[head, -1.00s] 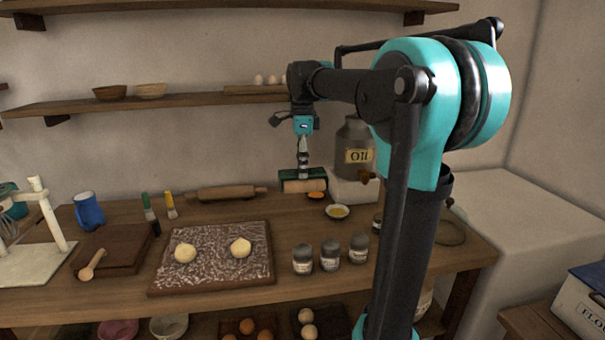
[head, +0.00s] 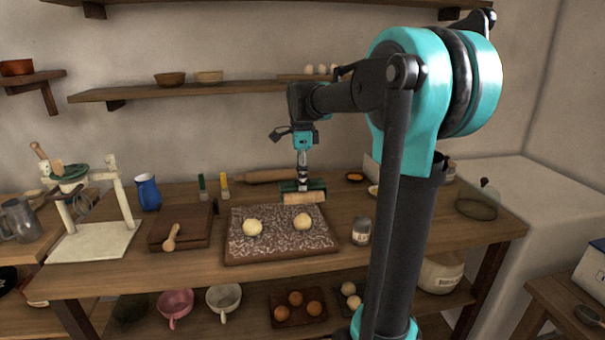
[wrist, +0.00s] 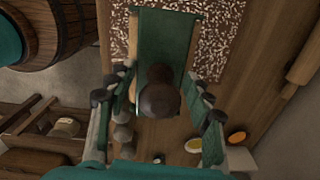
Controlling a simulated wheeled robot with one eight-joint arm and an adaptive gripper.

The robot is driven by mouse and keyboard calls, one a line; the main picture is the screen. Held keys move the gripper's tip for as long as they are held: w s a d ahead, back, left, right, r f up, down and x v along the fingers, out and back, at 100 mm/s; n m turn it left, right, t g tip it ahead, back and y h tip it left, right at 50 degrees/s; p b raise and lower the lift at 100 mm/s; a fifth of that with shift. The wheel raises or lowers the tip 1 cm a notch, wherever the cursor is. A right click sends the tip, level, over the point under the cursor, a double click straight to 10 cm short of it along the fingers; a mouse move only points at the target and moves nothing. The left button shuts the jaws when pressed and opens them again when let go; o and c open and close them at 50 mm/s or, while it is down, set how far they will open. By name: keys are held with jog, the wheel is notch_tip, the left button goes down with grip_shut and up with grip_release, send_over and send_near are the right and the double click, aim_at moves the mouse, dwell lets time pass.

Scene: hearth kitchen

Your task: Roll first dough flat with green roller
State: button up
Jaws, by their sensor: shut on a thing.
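The green roller (head: 304,196), a green frame with a pale wooden cylinder, hangs upright under my gripper (head: 302,172). My gripper is shut on its dark handle; the handle (wrist: 158,95) and green frame (wrist: 165,45) also show in the wrist view between the fingers (wrist: 158,112). The roller is near the back right edge of the floured board (head: 270,246); I cannot tell its exact height. Two round pale dough balls lie on the board, a left one (head: 253,227) and a right one (head: 303,221). Both look unflattened. The roller appears behind the right ball, apart from it.
A wooden rolling pin (head: 265,177) lies behind the board. A grey jar (head: 361,231) stands right of it. A brown board (head: 180,232) with a wooden spoon (head: 171,238) and a blue jug (head: 148,192) are to the left. A shelf (head: 190,91) runs above.

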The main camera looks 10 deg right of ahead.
jog(key=shift+f, duration=2.55)
jog(key=shift+f, duration=0.75)
jog(key=shift+c, duration=1.4)
jog(key=shift+f, duration=0.9)
